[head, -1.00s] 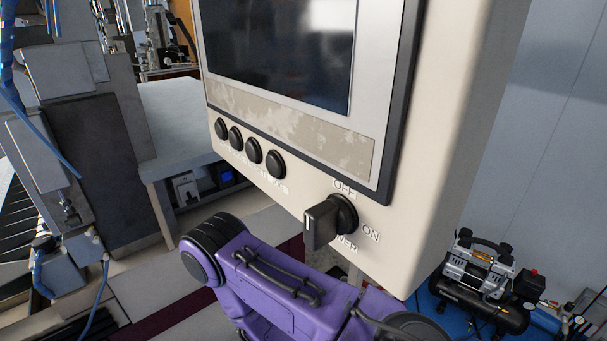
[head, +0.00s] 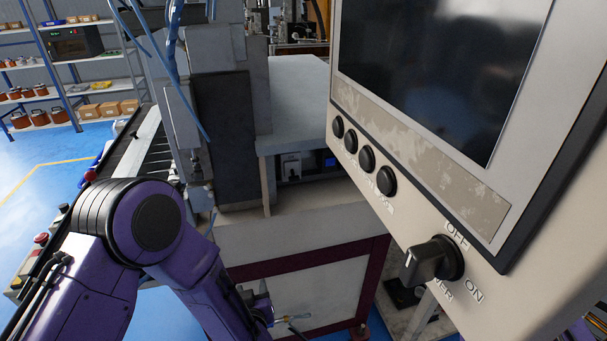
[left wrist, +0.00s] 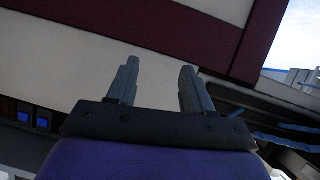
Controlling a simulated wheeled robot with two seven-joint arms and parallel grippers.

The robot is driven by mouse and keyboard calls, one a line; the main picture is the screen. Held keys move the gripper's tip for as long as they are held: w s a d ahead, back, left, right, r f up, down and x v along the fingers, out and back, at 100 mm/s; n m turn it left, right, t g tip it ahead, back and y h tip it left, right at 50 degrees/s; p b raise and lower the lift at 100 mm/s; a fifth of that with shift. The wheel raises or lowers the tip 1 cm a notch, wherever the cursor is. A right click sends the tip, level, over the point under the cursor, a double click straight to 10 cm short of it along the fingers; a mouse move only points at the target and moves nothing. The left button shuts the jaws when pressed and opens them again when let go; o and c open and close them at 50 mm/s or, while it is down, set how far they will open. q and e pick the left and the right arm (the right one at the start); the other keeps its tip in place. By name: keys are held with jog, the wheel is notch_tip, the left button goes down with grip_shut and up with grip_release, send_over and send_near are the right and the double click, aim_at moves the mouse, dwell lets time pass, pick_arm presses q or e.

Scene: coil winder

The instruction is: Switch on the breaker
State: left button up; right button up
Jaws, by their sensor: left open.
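A small white unit (head: 291,167) with a dark front part, possibly the breaker, sits under the grey table beside a small blue-lit display; its lever position is too small to tell. A black rotary knob (head: 433,260) with OFF, ON and partly hidden POWER lettering is on the cream control panel at right; I cannot tell its setting. My left gripper (head: 290,319) is small and low in the head view, below the table and left of the knob, apart from both. In the left wrist view my left gripper (left wrist: 160,78) is open and empty. My right gripper is out of view.
The cream panel (head: 540,290) with a dark screen and several black buttons juts in at right. A grey bench (head: 300,100) and a maroon-framed white cabinet (head: 315,290) stand ahead. A conveyor (head: 150,150) is at left, with shelves (head: 60,60) behind it.

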pick_arm(q)
jog(key=w+d+r+t, duration=0.1)
jog(key=w+d+r, duration=0.15)
jog(key=r, duration=0.25)
jog(key=w+d+r+t, duration=0.1)
jog(key=w+d+r, duration=0.15)
jog(key=r, duration=0.25)
jog(key=t+y+p, duration=0.1)
jog(key=t+p, duration=0.1)
jog(key=t, duration=0.1)
send_near(294, 180)
jog(key=p+x, duration=0.2)
jog(key=x, duration=0.6)
jog(key=shift+w+r, duration=0.1)
jog(key=shift+r, duration=0.05)
jog(key=shift+w+a, duration=0.15)
jog(key=shift+w, duration=0.35)
